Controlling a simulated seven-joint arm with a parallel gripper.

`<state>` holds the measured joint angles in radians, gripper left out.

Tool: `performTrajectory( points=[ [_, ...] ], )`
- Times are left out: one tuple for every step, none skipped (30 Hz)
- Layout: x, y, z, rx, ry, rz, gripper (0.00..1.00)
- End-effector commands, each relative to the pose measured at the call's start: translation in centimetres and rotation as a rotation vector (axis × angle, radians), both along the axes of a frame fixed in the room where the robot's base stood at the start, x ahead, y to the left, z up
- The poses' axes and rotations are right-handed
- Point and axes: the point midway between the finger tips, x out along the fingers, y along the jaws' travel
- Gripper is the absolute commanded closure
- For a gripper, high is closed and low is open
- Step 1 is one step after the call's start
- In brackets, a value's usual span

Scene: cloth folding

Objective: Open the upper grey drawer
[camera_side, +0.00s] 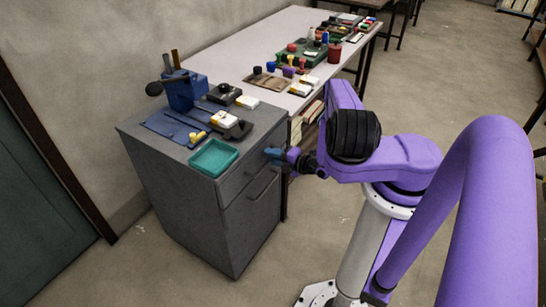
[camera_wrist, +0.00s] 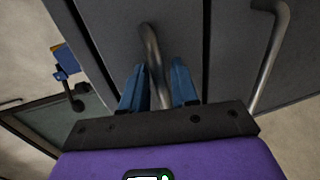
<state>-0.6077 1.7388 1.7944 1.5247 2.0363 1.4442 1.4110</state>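The upper grey drawer (camera_side: 238,182) is at the top of the grey cabinet's front and looks shut, flush with the panel below. In the wrist view its face (camera_wrist: 185,35) fills the middle, with a curved metal bar handle (camera_wrist: 153,50) on it. My gripper (camera_side: 272,154) is at the drawer front in the side view. In the wrist view my gripper (camera_wrist: 157,88) has its two blue fingers on either side of the handle, with a gap visible around the bar. The fingers look open, not pressed on the handle. The side view hides most of this handle.
The lower cabinet panel (camera_side: 258,222) has its own handle, which shows right of my fingers in the wrist view (camera_wrist: 268,60). A teal tray (camera_side: 214,158), a blue holder (camera_side: 183,92) and small items stand on the cabinet. A cluttered white table (camera_side: 235,55) adjoins it.

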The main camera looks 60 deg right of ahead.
Motion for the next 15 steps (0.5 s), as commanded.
performTrajectory(
  points=[
    [0.0, 0.0, 0.0, 0.0, 0.0, 0.0, 0.88],
    [0.0, 0.0, 0.0, 0.0, 0.0, 0.0, 0.98],
    [0.0, 0.0, 0.0, 0.0, 0.0, 0.0, 1.0],
    [0.0, 0.0, 0.0, 0.0, 0.0, 0.0, 1.0],
    [0.0, 0.0, 0.0, 0.0, 0.0, 0.0, 1.0],
    [0.0, 0.0, 0.0, 0.0, 0.0, 0.0, 1.0],
    [0.0, 0.0, 0.0, 0.0, 0.0, -0.001, 1.0],
    [-0.1, -0.1, 0.0, 0.0, 0.0, -0.001, 1.0],
    [-0.3, -0.1, 0.0, 0.001, 0.001, -0.002, 1.0],
    [-0.5, -0.2, 0.0, 0.0, 0.001, -0.004, 1.0],
    [-0.7, -0.2, -0.1, 0.001, 0.002, -0.005, 1.0],
    [-1.2, -0.3, -0.1, 0.002, 0.004, -0.005, 1.0],
    [-1.6, -0.3, -0.2, 0.002, 0.005, -0.007, 1.0],
    [-2.1, -0.3, -0.2, 0.002, 0.006, -0.008, 1.0],
    [-2.8, -0.4, -0.2, 0.002, 0.007, -0.009, 1.0]
  ],
)
